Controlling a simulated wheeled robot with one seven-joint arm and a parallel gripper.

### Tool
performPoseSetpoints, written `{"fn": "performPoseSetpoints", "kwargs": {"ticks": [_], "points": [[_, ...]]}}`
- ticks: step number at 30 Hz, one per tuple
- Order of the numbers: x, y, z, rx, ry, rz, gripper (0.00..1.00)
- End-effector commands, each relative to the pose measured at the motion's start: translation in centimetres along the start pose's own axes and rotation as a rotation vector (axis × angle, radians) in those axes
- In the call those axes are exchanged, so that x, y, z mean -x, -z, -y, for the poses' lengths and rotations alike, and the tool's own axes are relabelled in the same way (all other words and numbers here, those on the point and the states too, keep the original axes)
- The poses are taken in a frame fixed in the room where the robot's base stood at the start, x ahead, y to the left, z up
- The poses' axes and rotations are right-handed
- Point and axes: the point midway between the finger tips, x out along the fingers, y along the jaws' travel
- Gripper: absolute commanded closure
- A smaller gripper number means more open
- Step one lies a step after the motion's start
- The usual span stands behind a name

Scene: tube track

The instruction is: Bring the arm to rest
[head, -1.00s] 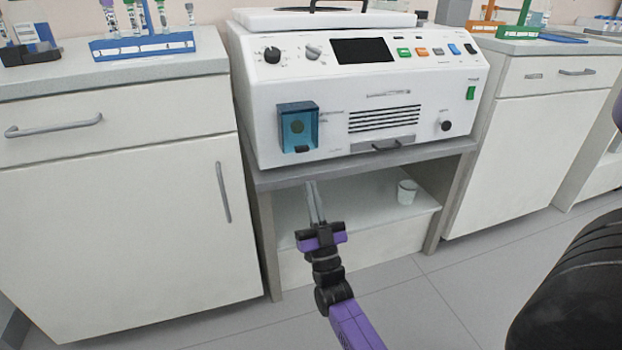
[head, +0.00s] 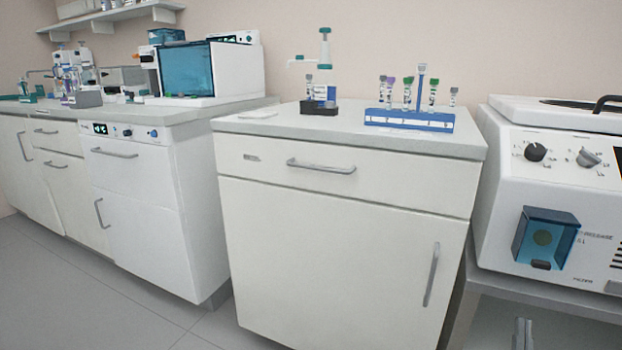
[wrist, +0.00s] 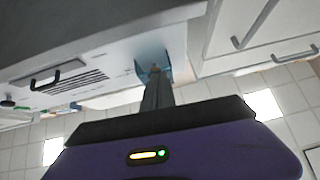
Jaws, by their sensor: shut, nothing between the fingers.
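My gripper (head: 522,331) shows only as two grey fingertips at the bottom right of the head view, in front of the shelf space under the white machine. In the wrist view its grey fingers (wrist: 157,90) lie together, with nothing between them. The purple gripper body (wrist: 180,152) fills the bottom of that view. The rest of my arm is out of the head view. The wrist view is strongly tilted, with the machine's vents and its blue cover (wrist: 153,62) beyond the fingers.
The white machine (head: 507,190) with a blue-covered port (head: 545,237) stands on a grey bench (head: 540,297) at right. A white cabinet (head: 335,235) carries a blue tube rack (head: 408,119) and a black holder (head: 319,107). Open floor (head: 60,285) lies at lower left.

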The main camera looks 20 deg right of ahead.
Motion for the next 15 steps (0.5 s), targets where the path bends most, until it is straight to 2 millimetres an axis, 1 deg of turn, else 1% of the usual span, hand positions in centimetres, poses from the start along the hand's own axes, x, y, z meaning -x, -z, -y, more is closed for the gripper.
{"fn": "performPoseSetpoints", "kwargs": {"ticks": [1,5,8,11,15], "points": [[1.1,0.3,0.9,-0.011,0.027,0.04,1.0],[3.7,1.4,3.2,-0.04,0.093,0.134,1.0],[6.4,2.6,5.3,-0.064,0.154,0.215,1.0],[9.7,4.2,7.4,-0.091,0.226,0.307,1.0],[14.4,7.3,9.8,-0.126,0.33,0.436,1.0]]}}
